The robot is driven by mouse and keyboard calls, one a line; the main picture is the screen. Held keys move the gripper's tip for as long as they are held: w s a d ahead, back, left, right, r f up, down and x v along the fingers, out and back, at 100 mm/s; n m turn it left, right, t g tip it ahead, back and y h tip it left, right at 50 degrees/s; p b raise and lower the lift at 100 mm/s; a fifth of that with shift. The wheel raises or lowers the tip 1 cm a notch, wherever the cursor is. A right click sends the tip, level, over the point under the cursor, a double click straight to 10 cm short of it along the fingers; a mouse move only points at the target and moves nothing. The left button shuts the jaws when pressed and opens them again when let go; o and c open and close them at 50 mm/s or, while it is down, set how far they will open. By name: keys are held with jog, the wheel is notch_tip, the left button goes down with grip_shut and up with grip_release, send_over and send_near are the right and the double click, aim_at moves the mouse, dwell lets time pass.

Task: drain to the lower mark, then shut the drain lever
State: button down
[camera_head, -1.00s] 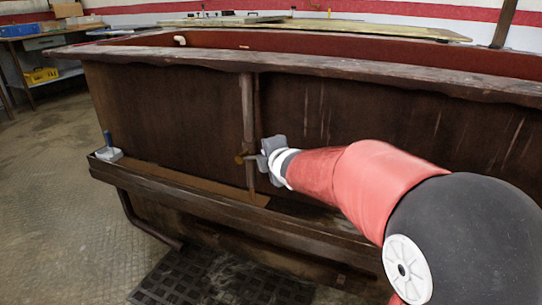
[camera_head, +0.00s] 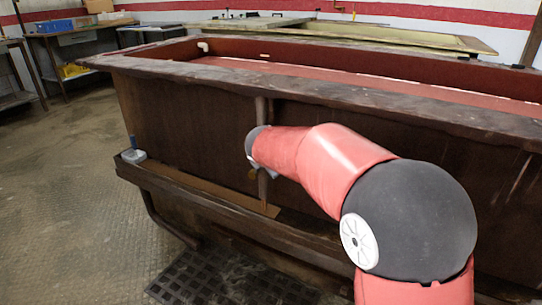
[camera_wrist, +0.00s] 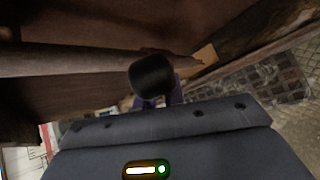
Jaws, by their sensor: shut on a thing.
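A dark rounded knob (camera_wrist: 153,73), which looks like the end of the drain lever, sits between the fingers of my gripper (camera_wrist: 158,92) in the wrist view. The fingers are shut on it, and their tips are partly hidden behind it. In the head view my gripper is mostly hidden behind my red arm, close to the upright pipe (camera_head: 262,115) on the front of the brown tank (camera_head: 185,115). The tank's inside is red, with a lighter red surface (camera_head: 300,74) low inside. I cannot make out a level mark.
A dark grating (camera_head: 215,280) lies on the floor. The floor at left is clear. Benches stand behind.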

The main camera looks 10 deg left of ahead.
dwell(0.3)
jog(key=c, duration=1.5)
grip_release()
jog(key=shift+v, duration=3.85)
